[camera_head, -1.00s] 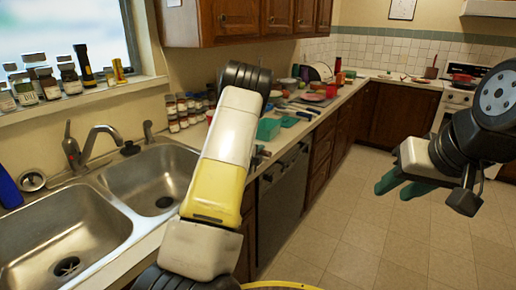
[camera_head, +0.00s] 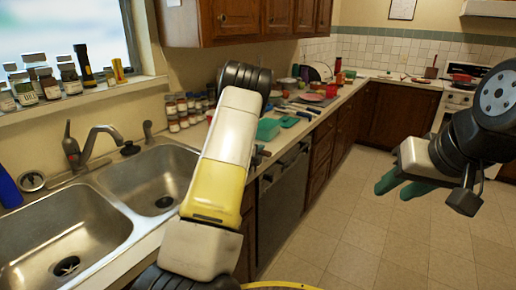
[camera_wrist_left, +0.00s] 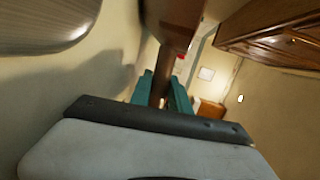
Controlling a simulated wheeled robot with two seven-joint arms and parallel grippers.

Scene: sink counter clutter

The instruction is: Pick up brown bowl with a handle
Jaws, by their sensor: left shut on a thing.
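In the left wrist view, my left gripper (camera_wrist_left: 162,88) has its two teal fingers closed around a narrow brown handle. The handle runs up into a wider brown body, the brown bowl (camera_wrist_left: 174,22), which is cut off by the top edge. The bowl's opening and contents are not visible there. In the head view, my left arm crosses the middle, and I cannot make out its gripper or the held bowl behind it. My right gripper (camera_head: 401,186) is over the floor at the right, its teal fingers apart with nothing between them.
A double sink (camera_head: 150,185) with a faucet (camera_head: 88,146) lies at the left. Several spice jars (camera_head: 182,112) stand behind my left arm. The floor (camera_head: 345,225) is clear.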

